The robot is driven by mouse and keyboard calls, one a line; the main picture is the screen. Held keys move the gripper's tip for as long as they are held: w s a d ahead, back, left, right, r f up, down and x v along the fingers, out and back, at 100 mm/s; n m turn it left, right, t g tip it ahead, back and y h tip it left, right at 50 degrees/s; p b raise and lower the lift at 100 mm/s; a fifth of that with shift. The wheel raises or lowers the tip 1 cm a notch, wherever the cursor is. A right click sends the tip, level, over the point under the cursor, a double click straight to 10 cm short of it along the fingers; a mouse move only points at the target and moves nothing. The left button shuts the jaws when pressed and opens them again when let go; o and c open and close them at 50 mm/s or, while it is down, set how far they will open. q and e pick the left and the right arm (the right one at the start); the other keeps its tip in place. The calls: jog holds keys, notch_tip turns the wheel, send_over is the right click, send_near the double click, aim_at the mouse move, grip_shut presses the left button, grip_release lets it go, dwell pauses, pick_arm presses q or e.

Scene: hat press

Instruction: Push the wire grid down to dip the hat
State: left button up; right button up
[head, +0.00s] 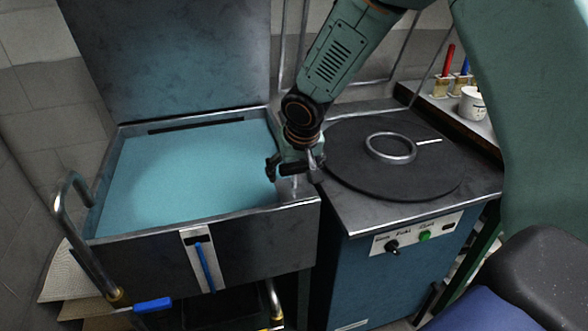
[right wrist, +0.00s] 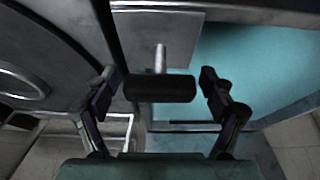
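The open tank (head: 260,212) holds flat teal liquid (head: 175,170), which also shows in the right wrist view (right wrist: 250,70). No wire grid or hat can be made out in it. My right gripper (head: 294,168) is over the tank's right rim corner. In the right wrist view its two fingers (right wrist: 160,80) are spread apart. A black cylindrical handle (right wrist: 160,90) on a short metal rod (right wrist: 160,58) lies between them, with gaps on both sides. My left gripper is not in view.
The tank's lid (head: 170,60) stands raised at the back. To the right, a cabinet (head: 365,270) carries a round black plate (head: 345,160) with a metal ring (head: 390,148). A blue lever (head: 205,267) is on the tank's front. A bent metal rail (head: 75,240) stands at left.

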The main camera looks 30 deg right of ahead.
jog(key=shift+r, duration=0.25)
jog(key=v, duration=1.2)
jog(key=shift+s, duration=0.15)
jog(key=shift+f, duration=0.15)
jog(key=shift+f, duration=0.1)
jog(key=x, duration=1.2)
jog(key=shift+w, duration=0.2)
jog(key=shift+r, duration=0.25)
